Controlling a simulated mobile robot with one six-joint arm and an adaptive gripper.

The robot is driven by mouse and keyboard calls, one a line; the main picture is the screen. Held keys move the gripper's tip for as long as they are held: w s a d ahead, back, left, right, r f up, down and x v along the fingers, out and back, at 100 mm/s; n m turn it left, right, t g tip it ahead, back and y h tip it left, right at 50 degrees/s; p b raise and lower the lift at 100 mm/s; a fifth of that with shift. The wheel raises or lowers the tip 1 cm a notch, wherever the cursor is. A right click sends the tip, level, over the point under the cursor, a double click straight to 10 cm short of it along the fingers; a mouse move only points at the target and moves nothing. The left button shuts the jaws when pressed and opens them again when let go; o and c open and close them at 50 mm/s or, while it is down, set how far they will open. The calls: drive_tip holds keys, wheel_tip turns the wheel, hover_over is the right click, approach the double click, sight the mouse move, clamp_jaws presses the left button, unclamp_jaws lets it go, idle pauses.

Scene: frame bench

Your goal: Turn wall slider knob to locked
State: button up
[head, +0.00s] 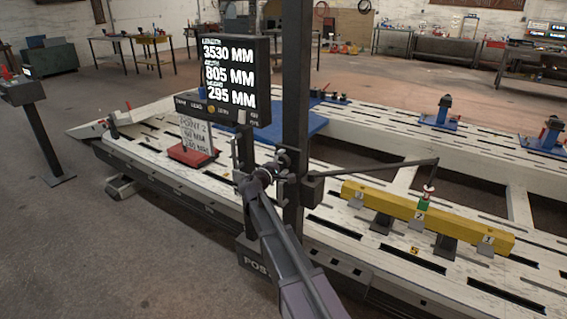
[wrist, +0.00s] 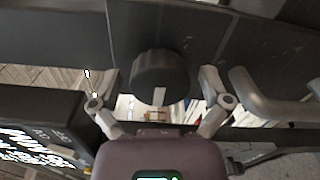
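The slider knob (wrist: 160,72) is a dark, round, ribbed knob in the middle of the wrist view. A short pale mark (wrist: 159,96) shows at its lower edge, pointing down toward my gripper. My gripper (wrist: 160,82) is open, with one finger on each side of the knob and a visible gap on both sides. In the head view, my gripper (head: 264,174) is at the dark upright post (head: 294,115), where the knob is hard to make out among dark parts. No locked label is readable.
A display box (head: 222,80) reading 3530, 805 and 295 MM hangs left of the post; its edge shows at lower left in the wrist view. A thin rod (head: 375,168) reaches right over a yellow beam (head: 415,214).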

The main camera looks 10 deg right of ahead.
drive_tip(key=shift+s+a, duration=0.1)
drive_tip(key=shift+s, duration=0.05)
drive_tip(key=v, duration=1.1)
drive_tip(key=shift+s+a, duration=0.25)
idle(0.3)
drive_tip(key=s+d+f+m+g+y, duration=0.4)
drive_tip(key=s+d+f+m+g, duration=0.35)
drive_tip(key=s+d+f, duration=0.4)
drive_tip(key=s+a+f+m+g+y, duration=0.1)
drive_tip(key=s+f+m+g+y, duration=0.2)
drive_tip(key=s, duration=0.4)
drive_tip(key=s+a+f+m+g+y, duration=0.1)
drive_tip(key=s+f+g+y, duration=0.2)
drive_tip(key=s+y, duration=0.35)
wheel_tip(320, 180, up, 18)
drive_tip(key=h+p, duration=0.1)
drive_tip(key=p, duration=1.8)
drive_tip(key=shift+s+d, duration=0.2)
drive_tip(key=shift+s, duration=0.25)
drive_tip(key=shift+f, duration=0.15)
